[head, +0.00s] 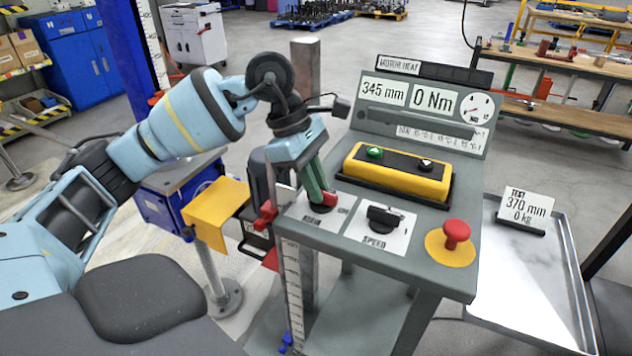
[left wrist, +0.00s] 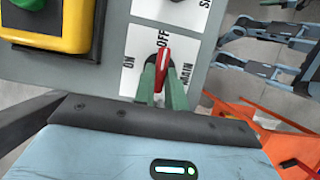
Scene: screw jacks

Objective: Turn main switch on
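The main switch is a red handle (left wrist: 163,58) on a white plate (left wrist: 130,75) marked ON at left, OFF at top and MAIN at right in the left wrist view. The handle points towards OFF. In the head view the switch plate (head: 343,205) is at the left front of the grey console (head: 420,240), and the handle is partly hidden by my fingers. My left gripper (head: 325,200) reaches down onto it. Its green fingers (left wrist: 163,90) lie close on both sides of the red handle, with the handle filling the gap. My right gripper does not show.
Right of the switch are a black SPEED knob (head: 384,216) and a red mushroom button (head: 455,234). Behind them is a yellow box (head: 397,172) with a green button. Displays (head: 410,97) stand at the back. A metal tray (head: 530,290) lies to the right.

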